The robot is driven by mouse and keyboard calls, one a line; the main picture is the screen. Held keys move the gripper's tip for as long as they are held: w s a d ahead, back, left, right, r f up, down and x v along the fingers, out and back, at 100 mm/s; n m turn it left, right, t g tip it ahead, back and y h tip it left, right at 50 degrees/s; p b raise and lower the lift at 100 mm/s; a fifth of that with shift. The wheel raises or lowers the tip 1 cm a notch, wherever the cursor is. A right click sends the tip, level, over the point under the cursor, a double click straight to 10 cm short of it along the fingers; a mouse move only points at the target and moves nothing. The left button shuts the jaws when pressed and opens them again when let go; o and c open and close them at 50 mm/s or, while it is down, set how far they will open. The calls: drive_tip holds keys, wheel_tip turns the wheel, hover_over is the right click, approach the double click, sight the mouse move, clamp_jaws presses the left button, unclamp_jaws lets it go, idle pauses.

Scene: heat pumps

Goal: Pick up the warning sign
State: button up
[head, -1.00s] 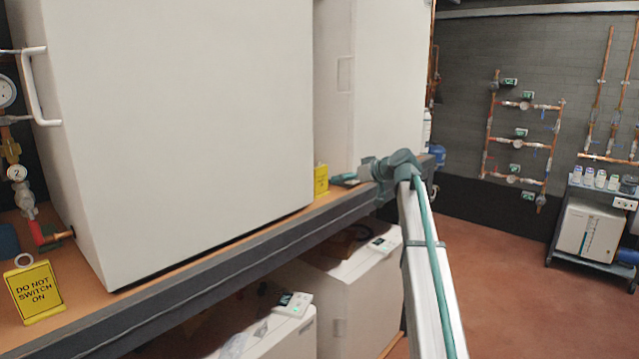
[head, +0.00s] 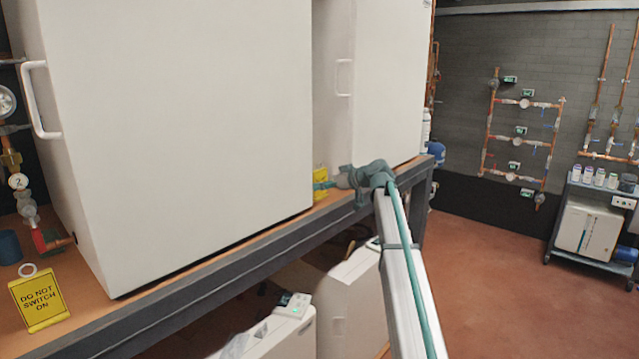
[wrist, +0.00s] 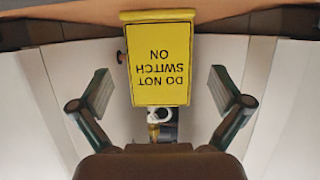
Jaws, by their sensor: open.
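A yellow warning sign (head: 320,179) reading "DO NOT SWITCH ON" stands on the wooden shelf by the gap between two white cabinets, partly covered by my gripper in the head view. In the wrist view the sign (wrist: 160,60) shows large and upside down, in the middle. My gripper (wrist: 157,90) is open, with one finger on each side of the sign and visible space between each finger and the sign's edges. In the head view my gripper (head: 327,185) is at the sign. A second similar yellow sign (head: 39,299) stands at the shelf's left end.
Large white cabinets (head: 180,120) stand on the shelf behind and beside the sign. The shelf's dark front edge (head: 230,268) runs below my gripper. White units (head: 345,300) sit beneath. Open floor (head: 490,280) lies to the right.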

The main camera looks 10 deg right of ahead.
sight(319, 196)
drive_tip(key=p+x, duration=0.1)
drive_tip(key=x, duration=0.2)
drive_tip(key=shift+w+a, duration=0.1)
drive_tip(key=shift+c, duration=0.3)
drive_tip(key=c, duration=1.2)
